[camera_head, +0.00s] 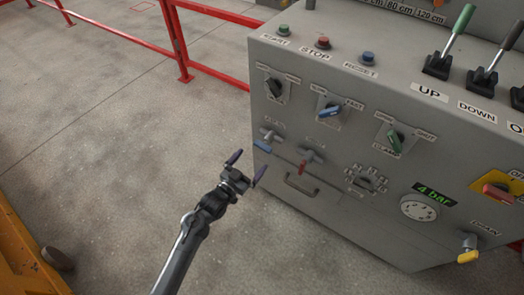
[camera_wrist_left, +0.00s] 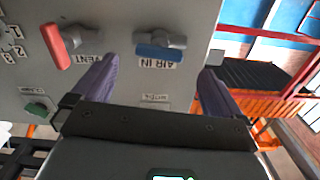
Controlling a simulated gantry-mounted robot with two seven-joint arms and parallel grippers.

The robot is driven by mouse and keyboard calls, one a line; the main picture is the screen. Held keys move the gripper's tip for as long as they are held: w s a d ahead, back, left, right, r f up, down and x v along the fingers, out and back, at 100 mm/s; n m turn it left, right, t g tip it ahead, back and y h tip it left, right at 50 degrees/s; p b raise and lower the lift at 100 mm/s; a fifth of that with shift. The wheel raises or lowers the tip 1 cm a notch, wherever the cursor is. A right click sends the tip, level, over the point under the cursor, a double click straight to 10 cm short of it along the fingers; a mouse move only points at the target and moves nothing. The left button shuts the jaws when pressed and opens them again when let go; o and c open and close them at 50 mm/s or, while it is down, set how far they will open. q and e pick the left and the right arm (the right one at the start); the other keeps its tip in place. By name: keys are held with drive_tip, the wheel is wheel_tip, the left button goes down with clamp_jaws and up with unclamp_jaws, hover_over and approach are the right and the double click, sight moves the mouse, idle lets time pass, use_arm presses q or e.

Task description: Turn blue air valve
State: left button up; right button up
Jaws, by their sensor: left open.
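The blue air valve (camera_head: 262,147) sits on the left part of the grey panel's front, its blue handle lying roughly along the panel's row of valves. In the left wrist view the blue valve (camera_wrist_left: 160,52) is ahead of the fingers, above the upside-down label "AIR IN". My left gripper (camera_head: 247,166) is open and empty, just off the panel in front of the valve. In the left wrist view its two purple fingers (camera_wrist_left: 160,72) are spread to either side of the valve, apparently without touching it. My right gripper is out of view.
A red-handled valve (camera_head: 302,167) marked VENT is close beside the blue one. Several rotary switches (camera_head: 330,112) sit above, a gauge (camera_head: 419,208) and a yellow drain valve (camera_head: 468,256) to the right. A red railing (camera_head: 180,40) stands behind.

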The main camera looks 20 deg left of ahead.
sight(262, 148)
use_arm(q)
drive_tip(key=shift+b+x, duration=1.75)
drive_tip(key=shift+x, duration=2.3)
